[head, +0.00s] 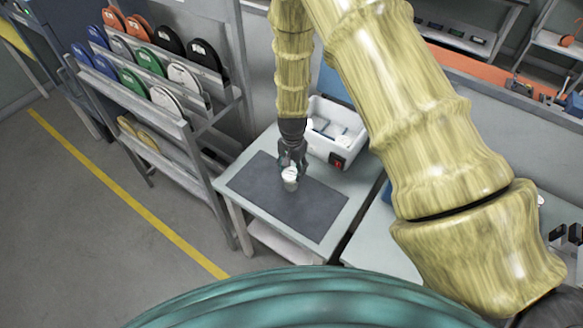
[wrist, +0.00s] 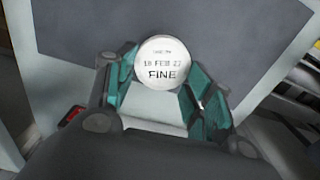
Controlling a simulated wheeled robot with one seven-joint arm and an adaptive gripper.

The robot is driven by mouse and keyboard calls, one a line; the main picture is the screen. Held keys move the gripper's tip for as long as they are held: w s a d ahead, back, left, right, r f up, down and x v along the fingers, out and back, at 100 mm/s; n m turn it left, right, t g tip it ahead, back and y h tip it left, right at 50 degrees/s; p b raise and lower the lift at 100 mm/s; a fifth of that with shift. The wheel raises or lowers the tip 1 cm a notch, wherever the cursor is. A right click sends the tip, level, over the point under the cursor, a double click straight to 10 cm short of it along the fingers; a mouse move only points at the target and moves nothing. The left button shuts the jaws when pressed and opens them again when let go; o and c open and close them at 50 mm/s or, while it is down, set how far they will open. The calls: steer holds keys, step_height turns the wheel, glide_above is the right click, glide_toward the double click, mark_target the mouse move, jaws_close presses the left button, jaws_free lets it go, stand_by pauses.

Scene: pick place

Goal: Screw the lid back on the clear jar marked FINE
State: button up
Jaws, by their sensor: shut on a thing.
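A round white lid (wrist: 163,62) printed with a date line and FINE sits between my fingertips in the wrist view. My gripper (head: 291,170) is shut on it and points down; its teal fingers also show in the wrist view (wrist: 164,88). In the head view a small pale jar (head: 290,185) shows just under the fingers, on the dark mat (head: 255,185). The white lid is at the jar's top; I cannot tell whether it is seated or threaded. The lid hides the jar in the wrist view.
The mat lies on a light grey table (head: 335,235), with bare mat around the jar. A rack (head: 200,115) of coloured discs is at left. Another bench stands at right.

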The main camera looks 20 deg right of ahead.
steer(key=m, duration=0.3)
steer(key=shift+s+d, duration=0.1)
steer(key=o, duration=0.9)
steer(key=c, duration=0.3)
steer(key=shift+c, duration=0.2)
steer(key=shift+r, duration=0.15)
steer(key=shift+r+p, duration=2.2)
steer(key=shift+r, duration=1.15)
